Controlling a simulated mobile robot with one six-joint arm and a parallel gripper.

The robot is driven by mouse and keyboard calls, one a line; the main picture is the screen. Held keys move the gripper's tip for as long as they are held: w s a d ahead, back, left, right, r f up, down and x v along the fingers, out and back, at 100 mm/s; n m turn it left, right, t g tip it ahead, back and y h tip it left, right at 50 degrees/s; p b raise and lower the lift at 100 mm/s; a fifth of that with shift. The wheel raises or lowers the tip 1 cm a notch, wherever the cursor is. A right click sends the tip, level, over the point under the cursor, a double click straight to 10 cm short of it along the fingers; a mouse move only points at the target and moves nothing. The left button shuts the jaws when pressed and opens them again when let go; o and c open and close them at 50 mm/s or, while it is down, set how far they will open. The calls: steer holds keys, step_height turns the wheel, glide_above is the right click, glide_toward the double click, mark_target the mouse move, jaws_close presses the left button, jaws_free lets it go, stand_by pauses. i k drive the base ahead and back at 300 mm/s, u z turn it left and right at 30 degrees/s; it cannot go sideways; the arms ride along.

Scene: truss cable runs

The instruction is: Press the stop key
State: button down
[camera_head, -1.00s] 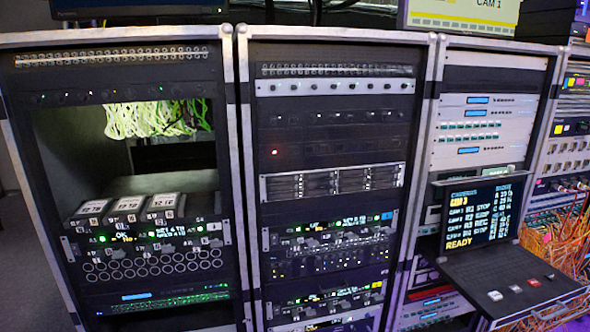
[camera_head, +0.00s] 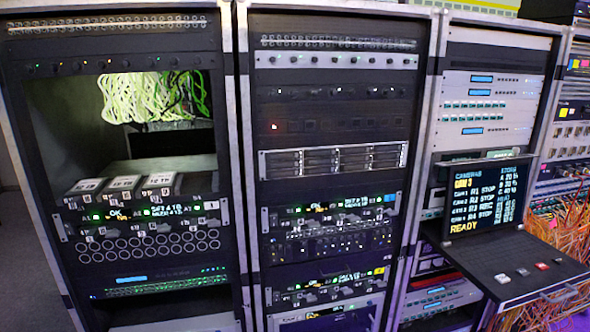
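A pull-out console shelf (camera_head: 520,292) juts from the right rack. On its dark top is a row of several small keys: a white key (camera_head: 502,278) at the left, a grey key (camera_head: 522,272), a red key (camera_head: 541,266) and a dark one (camera_head: 557,261) at the right. Their labels are too small to read, so I cannot tell which is the stop key. Above the keys a screen (camera_head: 480,204) lists cameras, with STOP on most rows, what looks like REC on one, and READY at the bottom. My gripper is in no view.
Three equipment racks stand side by side. The left rack has an open bay with green cables (camera_head: 150,95) above several labelled boxes (camera_head: 123,184). Orange cables (camera_head: 572,225) hang beside the console at the right. Open floor (camera_head: 22,260) shows at the far left.

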mark_target(559, 261)
steer(key=z, duration=4.6)
steer(key=i, duration=0.1)
steer(key=u, duration=3.1)
